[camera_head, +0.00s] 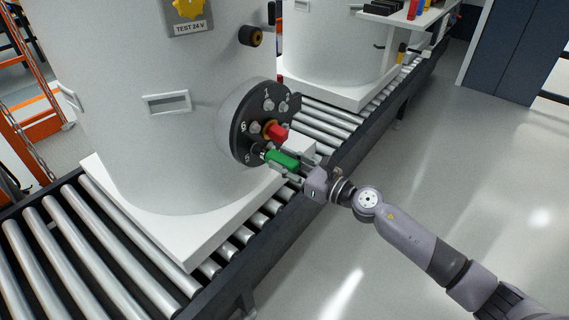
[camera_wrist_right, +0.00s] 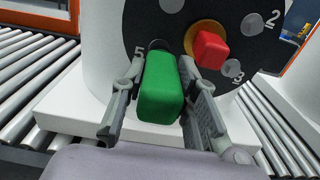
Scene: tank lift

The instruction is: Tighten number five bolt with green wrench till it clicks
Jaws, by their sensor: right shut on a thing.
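My right gripper (camera_head: 292,172) is shut on the green wrench (camera_head: 283,160). In the right wrist view the green wrench (camera_wrist_right: 160,90) sits between the two fingers of the right gripper (camera_wrist_right: 165,115), pointing at the black round flange. The black flange (camera_head: 245,128) on the white tank carries numbered bolts around a red central handle (camera_head: 277,132). The wrench's dark tip is at the position marked 5, at the lower left of the flange. The number five bolt itself is hidden by the wrench tip, so I cannot tell how fully it is seated. My left gripper is not in view.
The white tank (camera_head: 150,60) stands on a white base plate (camera_head: 160,225) on a roller conveyor (camera_head: 60,245). A second tank (camera_head: 330,45) stands farther along it. A shelf (camera_head: 420,18) with coloured items is at the back. The floor (camera_head: 460,150) at right is clear.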

